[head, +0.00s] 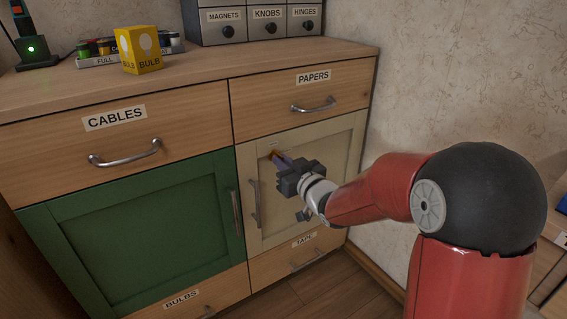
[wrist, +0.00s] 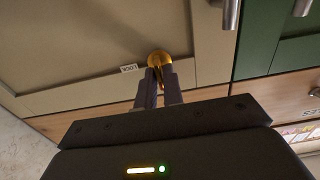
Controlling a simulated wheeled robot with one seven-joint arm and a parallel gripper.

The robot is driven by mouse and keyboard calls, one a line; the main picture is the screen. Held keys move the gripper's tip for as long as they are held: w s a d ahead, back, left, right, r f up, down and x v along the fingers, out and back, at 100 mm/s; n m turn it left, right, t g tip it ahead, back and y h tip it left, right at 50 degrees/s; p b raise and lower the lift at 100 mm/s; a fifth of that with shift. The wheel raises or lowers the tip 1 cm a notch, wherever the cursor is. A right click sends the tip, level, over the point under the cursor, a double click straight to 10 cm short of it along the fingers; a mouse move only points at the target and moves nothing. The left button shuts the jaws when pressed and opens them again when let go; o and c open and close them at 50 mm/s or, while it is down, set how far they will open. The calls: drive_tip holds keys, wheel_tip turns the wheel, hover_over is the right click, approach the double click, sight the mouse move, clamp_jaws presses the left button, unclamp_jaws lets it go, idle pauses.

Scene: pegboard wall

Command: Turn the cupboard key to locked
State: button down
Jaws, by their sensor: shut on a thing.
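The cream cupboard door (head: 318,162) is shut, to the right of the green door. My gripper (head: 276,157) is at the upper left of the cream door. In the wrist view my gripper (wrist: 158,80) has its two fingers closed together on the brass key (wrist: 159,58) at the door face. A small label reading "LOCK" (wrist: 129,69) sits beside the key. In the head view only a bit of brass shows at the fingertips. The key's exact turn angle is hard to tell, as the fingers cover much of it.
The green door (head: 140,228) is shut on the left, with its handle (head: 237,213) near the cream door's handle (head: 254,203). A yellow bulb box (head: 139,50) stands on top. The wall is close on the right.

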drive_tip(key=shift+m, duration=0.3)
drive_tip(key=m+p, duration=0.4)
drive_tip(key=m, duration=0.5)
drive_tip(key=shift+d+r, duration=0.1)
drive_tip(key=shift+d, duration=0.05)
drive_tip(key=shift+w+f+m+p, duration=0.15)
drive_tip(key=shift+m+p, duration=1.15)
drive_tip(key=shift+m, duration=0.8)
drive_tip(key=shift+s+f+m+p, duration=0.1)
drive_tip(key=shift+m+p, duration=1.15)
drive_tip(key=shift+m, duration=0.85)
drive_tip(key=c, duration=1.6)
unclamp_jaws()
